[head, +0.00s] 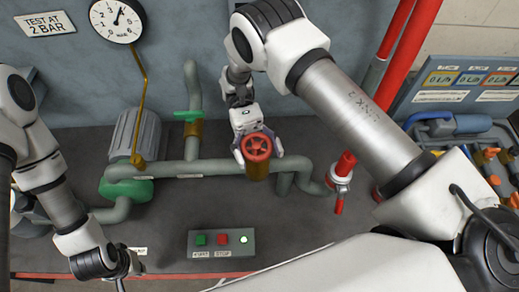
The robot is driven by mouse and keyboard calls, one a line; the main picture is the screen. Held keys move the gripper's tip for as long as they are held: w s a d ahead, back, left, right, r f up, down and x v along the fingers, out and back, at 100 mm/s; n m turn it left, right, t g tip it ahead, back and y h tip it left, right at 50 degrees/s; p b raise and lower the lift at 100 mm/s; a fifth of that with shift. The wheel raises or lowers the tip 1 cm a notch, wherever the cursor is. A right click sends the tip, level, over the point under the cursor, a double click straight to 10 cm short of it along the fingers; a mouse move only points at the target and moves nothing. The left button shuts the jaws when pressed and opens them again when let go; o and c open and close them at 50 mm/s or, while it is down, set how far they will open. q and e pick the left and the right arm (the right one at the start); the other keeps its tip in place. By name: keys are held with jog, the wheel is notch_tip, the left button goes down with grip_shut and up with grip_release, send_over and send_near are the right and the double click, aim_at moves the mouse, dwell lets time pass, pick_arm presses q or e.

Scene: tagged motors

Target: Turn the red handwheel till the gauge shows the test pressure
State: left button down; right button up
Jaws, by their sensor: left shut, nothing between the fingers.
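My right gripper (258,152) reaches down from behind, one finger on each side of the wheel. I cannot tell whether the fingers press on its rim. The round white gauge (116,18) is at the upper left. Its black needle points up and slightly right; the numbers are too small to read surely. My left gripper (122,284) is shut and empty at the lower left, away from the wheel.
A green-handled valve (188,116) stands on the pipe left of the wheel. A grey motor (136,134) is further left. Red pipes (409,30) and a tagged board (464,78) are at right.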

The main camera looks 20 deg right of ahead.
jog(key=shift+o, duration=1)
